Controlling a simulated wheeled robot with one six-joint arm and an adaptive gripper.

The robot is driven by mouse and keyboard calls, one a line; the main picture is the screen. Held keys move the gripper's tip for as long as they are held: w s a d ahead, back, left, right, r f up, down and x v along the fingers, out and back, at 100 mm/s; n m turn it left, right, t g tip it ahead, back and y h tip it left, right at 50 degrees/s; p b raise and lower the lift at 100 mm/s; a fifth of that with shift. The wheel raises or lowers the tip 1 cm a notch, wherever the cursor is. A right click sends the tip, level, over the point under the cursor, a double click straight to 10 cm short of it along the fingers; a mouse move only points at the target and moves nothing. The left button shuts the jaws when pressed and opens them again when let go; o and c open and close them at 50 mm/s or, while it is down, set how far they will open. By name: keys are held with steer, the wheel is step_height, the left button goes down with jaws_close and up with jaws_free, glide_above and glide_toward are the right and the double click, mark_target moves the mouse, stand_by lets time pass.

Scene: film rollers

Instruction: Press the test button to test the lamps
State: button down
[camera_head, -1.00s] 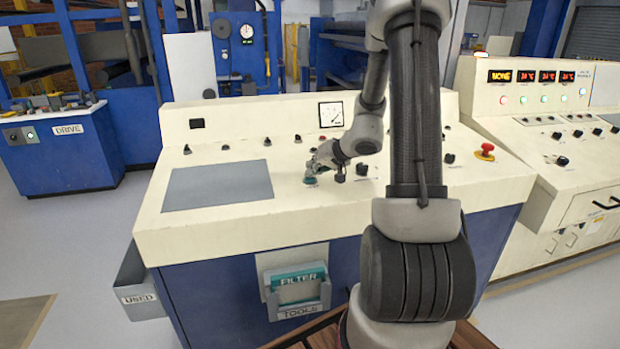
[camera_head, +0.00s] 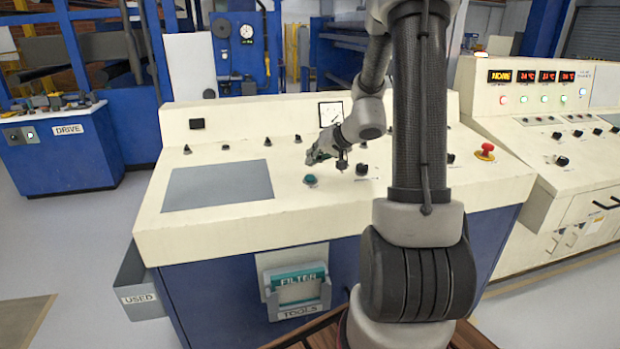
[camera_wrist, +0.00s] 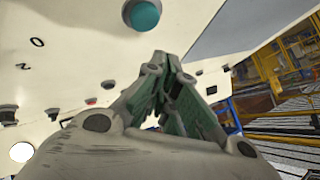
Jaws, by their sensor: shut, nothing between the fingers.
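A round teal button (camera_head: 310,180) sits on the cream top of the control desk (camera_head: 240,222), right of the grey panel. It also shows in the wrist view as a teal dome in a grey ring (camera_wrist: 143,14). My gripper (camera_head: 312,159) is above the desk, beyond the button and apart from it. In the wrist view my gripper's fingers (camera_wrist: 165,62) are together, with nothing between them. I cannot read a label at the teal button.
A dark rotary knob (camera_head: 361,170) is right of the teal button. A red mushroom button (camera_head: 485,151) stands at the desk's right end. A flat grey panel (camera_head: 218,185) fills the left. A second console (camera_head: 560,140) with red displays stands at right.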

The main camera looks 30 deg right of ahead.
steer(key=shift+s+r, duration=0.15)
steer(key=shift+r, duration=1.1)
steer(key=shift+a+m, duration=0.1)
steer(key=shift+m, duration=0.3)
steer(key=s+g, duration=0.1)
steer(key=s, duration=0.1)
steer(key=s+a+f+m+g+y, duration=0.1)
steer(key=s, duration=0.1)
steer(key=s+a+f, duration=0.1)
steer(key=s, duration=0.1)
steer(key=shift+s+a+f+m+g+y, duration=0.2)
steer(key=shift+s+f+m+g+y, duration=0.1)
steer(key=shift+s+g, duration=0.1)
steer(key=s+a+r+n+g+h, duration=0.1)
steer(key=s+r, duration=0.3)
steer(key=s, duration=0.4)
steer(key=s+a+r+n+h, duration=0.2)
steer(key=s+r, duration=0.3)
steer(key=s, duration=0.3)
steer(key=s+a+r+n+g+h, duration=0.1)
steer(key=s+r+n, duration=0.3)
steer(key=s, duration=0.4)
steer(key=shift+a+r+g+h, duration=0.3)
steer(key=shift+a+r, duration=0.25)
steer(key=shift+a, duration=0.25)
